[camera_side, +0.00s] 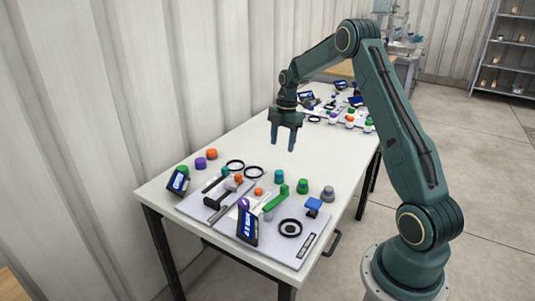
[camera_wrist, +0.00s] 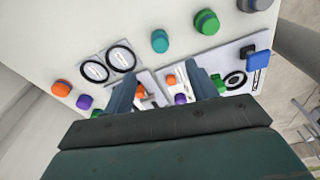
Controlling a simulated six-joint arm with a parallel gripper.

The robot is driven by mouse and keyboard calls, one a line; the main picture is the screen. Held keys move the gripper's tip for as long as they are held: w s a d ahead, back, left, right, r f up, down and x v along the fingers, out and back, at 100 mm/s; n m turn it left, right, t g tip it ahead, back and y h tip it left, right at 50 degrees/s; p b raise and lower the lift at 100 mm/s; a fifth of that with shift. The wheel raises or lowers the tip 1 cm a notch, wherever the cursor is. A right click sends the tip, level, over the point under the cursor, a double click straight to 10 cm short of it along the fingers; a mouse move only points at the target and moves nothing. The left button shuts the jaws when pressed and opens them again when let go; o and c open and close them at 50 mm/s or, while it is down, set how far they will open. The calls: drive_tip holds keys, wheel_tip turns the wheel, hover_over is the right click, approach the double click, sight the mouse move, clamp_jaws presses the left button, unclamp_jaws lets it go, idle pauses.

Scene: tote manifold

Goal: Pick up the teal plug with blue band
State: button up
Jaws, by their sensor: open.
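A teal plug (camera_side: 279,176) stands upright on the white table behind the grey panel, left of a green plug. It also shows in the wrist view (camera_wrist: 159,41), above the gap between my fingers; I cannot make out its band clearly. Another small teal piece (camera_side: 224,171) is near the panel's back left. My gripper (camera_side: 283,143) hangs above the table with its fingers pointing down, apart and empty. Its fingers also show in the wrist view (camera_wrist: 165,88). It is higher than the plugs and touches none of them.
A green plug (camera_side: 302,187) and a grey one (camera_side: 328,193) stand right of the teal plug. Two black rings (camera_side: 253,171) lie to its left. The panel (camera_side: 280,258) holds several parts. More parts sit at the table's far end. The middle is clear.

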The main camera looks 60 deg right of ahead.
sight(279, 171)
drive_tip(key=f, duration=0.5)
drive_tip(key=a+f, duration=0.1)
drive_tip(key=f, duration=0.1)
drive_tip(key=shift+w+f, duration=0.1)
drive_tip(key=shift+f, duration=0.1)
drive_tip(key=shift+a+f, duration=0.15)
drive_tip(key=shift+f, duration=1.15)
drive_tip(key=shift+a+f, duration=0.1)
drive_tip(key=shift+f, duration=1.2)
drive_tip(key=c, duration=1.1)
drive_tip(key=shift+o, duration=0.2)
drive_tip(key=shift+r, duration=0.2)
wheel_tip(279, 171, up, 20)
